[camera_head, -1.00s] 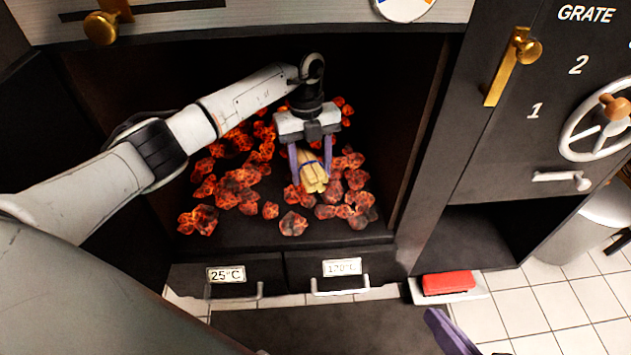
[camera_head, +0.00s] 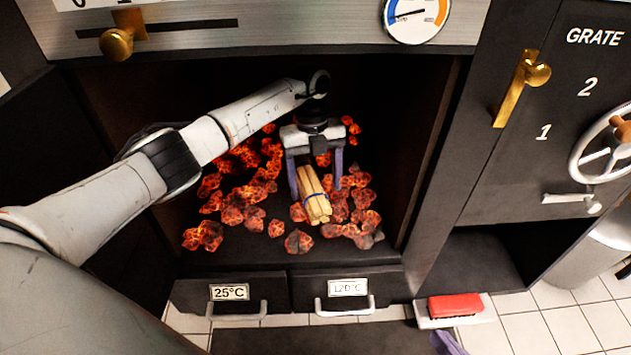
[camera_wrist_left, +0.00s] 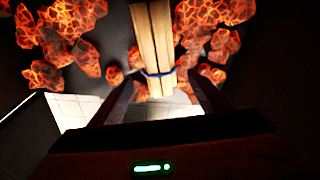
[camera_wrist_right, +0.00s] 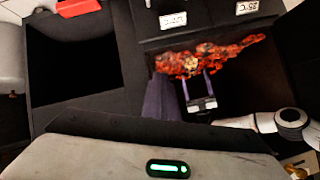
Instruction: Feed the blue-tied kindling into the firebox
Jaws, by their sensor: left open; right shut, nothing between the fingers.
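The blue-tied kindling (camera_head: 315,204), a bundle of pale sticks with a blue band, lies inside the firebox (camera_head: 412,130) among glowing coals (camera_head: 240,205). My left gripper (camera_head: 316,188) reaches into the firebox and is open, a finger on each side of the bundle with gaps between. The left wrist view shows the bundle (camera_wrist_left: 155,45) running away from the open fingers, its blue band near the fingertips. My right gripper (camera_head: 446,342) is shut and empty, outside the firebox at the bottom edge of the head view. Its purple fingers (camera_wrist_right: 156,98) show in the right wrist view.
Two drawers labelled 25°C (camera_head: 230,293) and 120°C (camera_head: 348,288) sit below the opening. A red block (camera_head: 455,305) on a pale tray is at the lower right. A grate panel with a handwheel (camera_head: 605,150) stands right. A brass knob (camera_head: 117,43) and dial (camera_head: 416,18) sit above.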

